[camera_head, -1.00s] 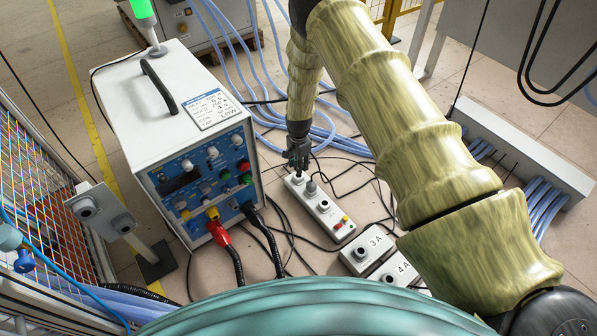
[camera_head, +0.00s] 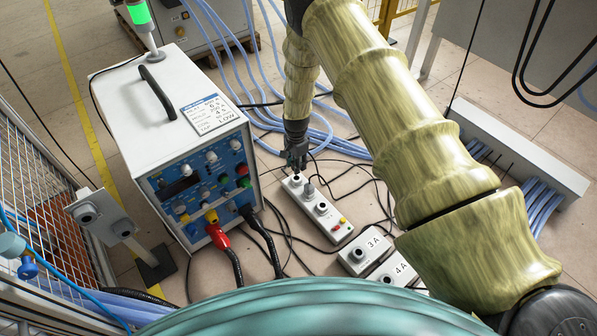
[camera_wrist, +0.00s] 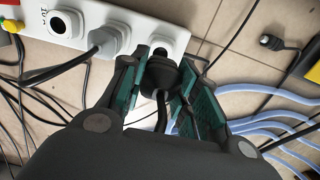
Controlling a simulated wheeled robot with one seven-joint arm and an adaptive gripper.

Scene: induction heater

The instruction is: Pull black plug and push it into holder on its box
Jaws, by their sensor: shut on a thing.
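The black plug (camera_wrist: 160,75) sits between the fingers of my gripper (camera_wrist: 172,85), with its cable running back between them. My gripper is shut on it. In the head view my gripper (camera_head: 296,164) hangs over the far end of the white socket strip (camera_head: 316,208). The strip's end socket (camera_head: 296,180) shows just below the fingers, and the plug looks apart from it, though the gap is hard to judge. The white heater box (camera_head: 165,125) stands left, its blue front panel (camera_head: 200,180) carrying knobs and cables. I cannot tell which part is the holder.
A grey plug (camera_wrist: 104,40) sits in the strip beside my gripper. Boxes marked 3A (camera_head: 364,250) and 4A (camera_head: 394,272) stand at front right. A grey socket post (camera_head: 103,213) stands left. Loose cables cover the floor around the strip.

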